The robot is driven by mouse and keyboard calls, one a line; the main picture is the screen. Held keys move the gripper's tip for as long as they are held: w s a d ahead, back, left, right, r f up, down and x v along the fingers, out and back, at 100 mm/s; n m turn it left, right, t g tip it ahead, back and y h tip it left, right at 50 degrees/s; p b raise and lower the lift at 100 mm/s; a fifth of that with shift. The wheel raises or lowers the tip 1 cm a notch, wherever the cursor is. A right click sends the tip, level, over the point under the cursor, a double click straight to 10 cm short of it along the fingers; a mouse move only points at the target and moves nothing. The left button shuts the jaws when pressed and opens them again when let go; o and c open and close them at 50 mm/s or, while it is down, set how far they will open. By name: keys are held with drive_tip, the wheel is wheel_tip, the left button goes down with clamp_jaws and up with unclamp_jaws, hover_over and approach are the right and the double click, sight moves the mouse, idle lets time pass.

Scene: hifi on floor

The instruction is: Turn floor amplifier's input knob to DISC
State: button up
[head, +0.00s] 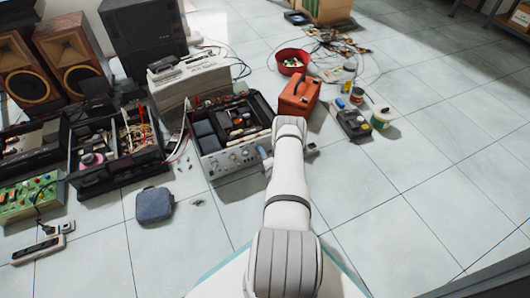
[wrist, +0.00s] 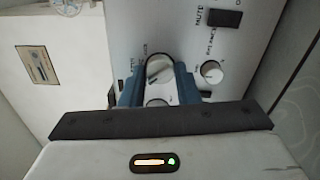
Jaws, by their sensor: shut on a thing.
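The floor amplifier (head: 232,161) stands on the tiles with its top open and its silver front panel facing me. My gripper (head: 265,156) is at the right part of that panel, partly hidden by my arm. In the wrist view my gripper (wrist: 159,82) has its two blue fingers on either side of a round silver knob (wrist: 160,68) and is shut on it. The small print around this knob is too unclear to read, so its setting cannot be told. Another small knob (wrist: 211,72) and a dark button (wrist: 225,18) marked MUTE sit to its right.
An orange case (head: 298,97) stands just behind and right of the amplifier. An open equipment box (head: 120,175) and a blue-grey pouch (head: 154,205) are to its left. A black device (head: 350,122) lies at right. The floor on the right is clear.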

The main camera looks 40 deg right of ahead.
drive_tip(key=shift+n, duration=0.6)
drive_tip(key=shift+a+n, duration=0.1)
drive_tip(key=shift+n, duration=0.2)
drive_tip(key=o, duration=1)
drive_tip(key=shift+c, duration=0.2)
drive_tip(key=shift+s, duration=0.1)
drive_tip(key=p+v, duration=0.3)
drive_tip(key=v, duration=0.4)
drive_tip(key=shift+s, duration=0.3)
